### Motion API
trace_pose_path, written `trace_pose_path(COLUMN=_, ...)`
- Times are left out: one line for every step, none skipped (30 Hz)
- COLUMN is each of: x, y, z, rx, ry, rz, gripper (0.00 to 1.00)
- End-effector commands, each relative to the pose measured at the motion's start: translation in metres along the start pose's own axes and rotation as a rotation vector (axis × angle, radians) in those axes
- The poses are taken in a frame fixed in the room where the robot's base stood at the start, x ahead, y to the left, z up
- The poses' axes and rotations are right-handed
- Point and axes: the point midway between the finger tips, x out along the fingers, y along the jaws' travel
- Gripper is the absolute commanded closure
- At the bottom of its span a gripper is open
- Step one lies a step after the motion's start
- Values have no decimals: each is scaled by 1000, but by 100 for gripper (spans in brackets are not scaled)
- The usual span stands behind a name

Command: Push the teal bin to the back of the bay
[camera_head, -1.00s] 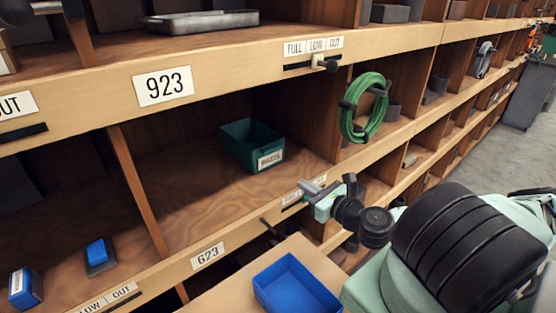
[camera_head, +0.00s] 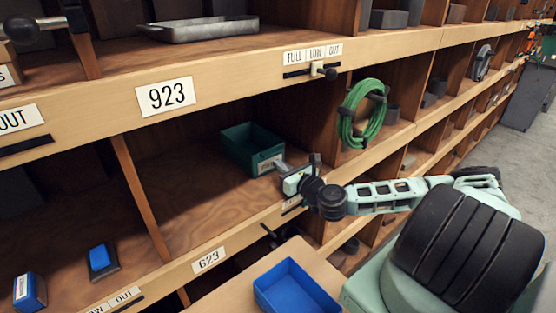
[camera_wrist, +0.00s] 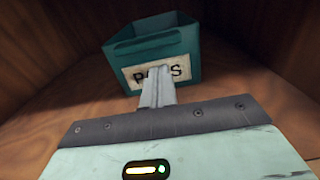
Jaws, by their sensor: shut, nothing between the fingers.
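My gripper (camera_head: 277,164) is shut and empty, reaching into the bay from the right. Its fingertips (camera_wrist: 159,72) overlap the bin's label in the wrist view. They are at or very near the front face; I cannot tell whether they touch. The fingers hide the middle of the label.
A wooden front lip (camera_head: 209,260) runs along the bay, and a divider (camera_head: 140,185) stands at left. A green coiled hose (camera_head: 362,115) hangs to the right. A blue tray (camera_head: 293,288) is in front. Bay floor left of the bin is clear.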

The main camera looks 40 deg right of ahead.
Motion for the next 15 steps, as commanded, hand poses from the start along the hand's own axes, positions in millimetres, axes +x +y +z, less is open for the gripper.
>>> trace_pose_path(x=6, y=0, z=1, rx=-1, ry=1, rz=1, gripper=100)
trace_pose_path(x=8, y=0, z=1, rx=-1, ry=0, rz=1, gripper=100)
trace_pose_path(x=11, y=0, z=1, rx=-1, ry=0, rz=1, gripper=100)
trace_pose_path(x=13, y=0, z=0, rx=-1, ry=0, rz=1, gripper=100)
trace_pose_path(x=14, y=0, z=0, rx=-1, ry=0, rz=1, gripper=100)
trace_pose_path(x=16, y=0, z=0, rx=0, ry=0, rz=0, gripper=100)
trace_pose_path(x=16, y=0, z=0, rx=0, ry=0, rz=0, gripper=100)
trace_pose_path(x=16, y=0, z=0, rx=0, ry=0, rz=0, gripper=100)
trace_pose_path(x=17, y=0, z=0, rx=0, ry=0, rz=0, gripper=100)
trace_pose_path(x=17, y=0, z=0, rx=0, ry=0, rz=0, gripper=100)
trace_pose_path(x=17, y=0, z=0, rx=0, ry=0, rz=0, gripper=100)
trace_pose_path(x=17, y=0, z=0, rx=0, ry=0, rz=0, gripper=100)
trace_pose_path(x=16, y=0, z=0, rx=0, ry=0, rz=0, gripper=100)
trace_pose_path(x=16, y=0, z=0, rx=0, ry=0, rz=0, gripper=100)
trace_pose_path(x=16, y=0, z=0, rx=0, ry=0, rz=0, gripper=100)
